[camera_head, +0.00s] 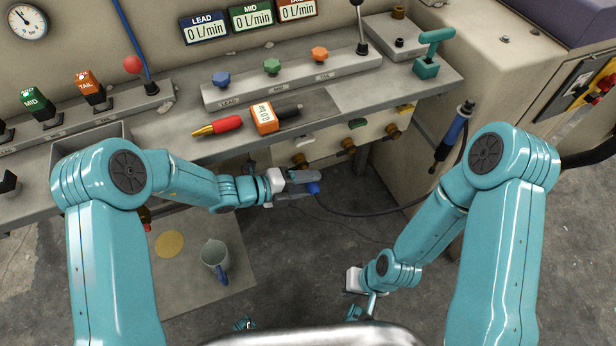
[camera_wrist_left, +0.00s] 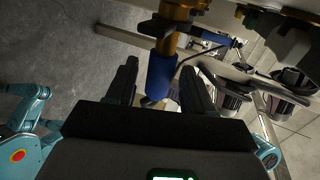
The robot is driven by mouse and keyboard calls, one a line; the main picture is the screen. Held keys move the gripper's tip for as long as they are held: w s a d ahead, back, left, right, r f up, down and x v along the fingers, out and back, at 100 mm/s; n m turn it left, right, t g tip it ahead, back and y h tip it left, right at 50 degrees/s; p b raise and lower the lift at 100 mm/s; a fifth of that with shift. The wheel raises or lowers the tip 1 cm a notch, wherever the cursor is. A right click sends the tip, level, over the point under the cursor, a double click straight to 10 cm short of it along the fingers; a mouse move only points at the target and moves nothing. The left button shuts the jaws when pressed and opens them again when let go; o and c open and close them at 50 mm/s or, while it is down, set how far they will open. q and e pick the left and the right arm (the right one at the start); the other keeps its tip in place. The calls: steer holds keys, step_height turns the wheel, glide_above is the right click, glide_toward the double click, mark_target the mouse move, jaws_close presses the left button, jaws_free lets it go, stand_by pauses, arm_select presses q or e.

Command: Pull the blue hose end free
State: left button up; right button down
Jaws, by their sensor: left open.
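The blue hose end (camera_wrist_left: 158,77) is a blue sleeve at a brass fitting (camera_wrist_left: 170,42) in the left wrist view. In the head view the blue end (camera_head: 314,188) shows below the bench's front edge, with a dark hose (camera_head: 375,214) running right from it. My left gripper (camera_head: 316,185) is open, its fingers on either side of the blue end. In the left wrist view the two dark fingers (camera_wrist_left: 160,66) flank the sleeve, with gaps visible. My right gripper (camera_head: 366,305) is low at centre right, away from the hose; its jaws are too small to read.
The bench (camera_head: 180,138) above carries a red-handled tool (camera_head: 218,126), an orange meter (camera_head: 264,118) and a row of knobs (camera_head: 272,67). Brass fittings (camera_head: 347,144) line its front. A blue tool (camera_head: 452,138) hangs at right.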

arm_select(q)
jaws_close()
steer(key=shift+s+d, duration=0.1)
steer(key=shift+s, duration=0.2)
stand_by(0.3)
steer(key=s+d, duration=0.2)
steer(key=s, duration=0.6)
steer(key=shift+s+d, duration=0.3)
steer(key=shift+d, duration=0.1)
stand_by(0.5)
